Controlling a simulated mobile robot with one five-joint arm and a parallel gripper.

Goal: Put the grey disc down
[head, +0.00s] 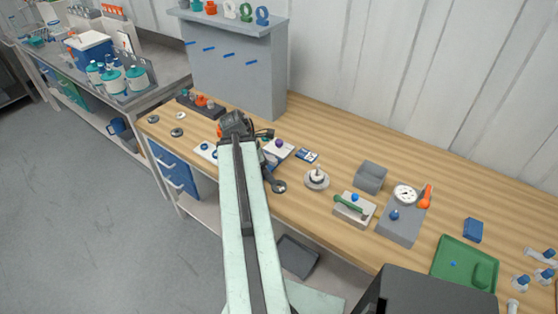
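My arm reaches over the wooden bench, and my gripper (268,172) is near its front edge, partly behind the arm. A dark grey round piece (280,187) shows right at the gripper's end; I cannot tell whether the fingers are closed on it. The fingers are too small to make out.
A round flanged fitting (316,180) stands right of the gripper. A white block with a green handle (353,209), a gauge unit (401,217) and a green tray (464,265) are further right. A dark rack with orange parts (201,103) stands behind left.

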